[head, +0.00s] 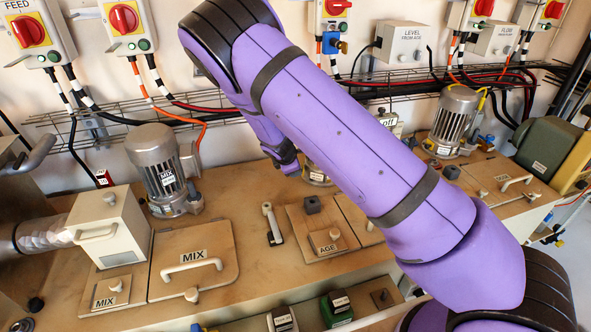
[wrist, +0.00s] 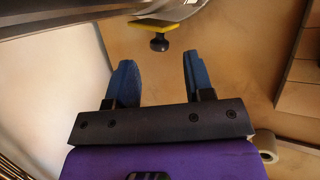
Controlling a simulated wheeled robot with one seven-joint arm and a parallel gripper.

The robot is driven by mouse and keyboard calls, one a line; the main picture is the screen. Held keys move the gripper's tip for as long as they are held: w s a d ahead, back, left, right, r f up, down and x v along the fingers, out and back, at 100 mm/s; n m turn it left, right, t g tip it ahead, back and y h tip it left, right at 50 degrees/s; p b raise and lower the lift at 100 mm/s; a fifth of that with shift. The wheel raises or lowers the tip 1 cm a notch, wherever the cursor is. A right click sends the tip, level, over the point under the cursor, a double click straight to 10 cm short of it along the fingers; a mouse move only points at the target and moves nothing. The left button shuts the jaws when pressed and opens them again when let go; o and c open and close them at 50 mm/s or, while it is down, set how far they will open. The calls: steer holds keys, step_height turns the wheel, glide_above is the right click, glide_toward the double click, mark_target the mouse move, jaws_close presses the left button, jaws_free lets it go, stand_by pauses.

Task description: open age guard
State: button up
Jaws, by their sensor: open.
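The wooden AGE panel (head: 322,232) lies on the bench in the middle of the head view. It looks flat and closed, with a small round knob (head: 334,234) and a dark block (head: 312,204) on it. My purple arm crosses in front and hides part of the panel area to its right. In the wrist view my gripper (wrist: 158,75) is open, with nothing between its dark blue fingers. A black knob (wrist: 159,44) under a yellow-edged plate (wrist: 160,26) shows beyond the fingertips, apart from them. I cannot tell whether it belongs to the age guard.
A grey lever handle (head: 271,222) stands left of the AGE panel. The MIX lid (head: 194,261) with its white handle, a beige box (head: 108,228) and the MIX motor (head: 164,170) are further left. A wire cable tray (head: 90,118) runs along the wall. Another motor (head: 454,118) stands right.

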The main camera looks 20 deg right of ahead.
steer(key=shift+x, duration=1.65)
steer(key=shift+d, duration=0.1)
steer(key=c, duration=0.7)
steer(key=shift+r, duration=0.1)
steer(key=shift+c, duration=0.2)
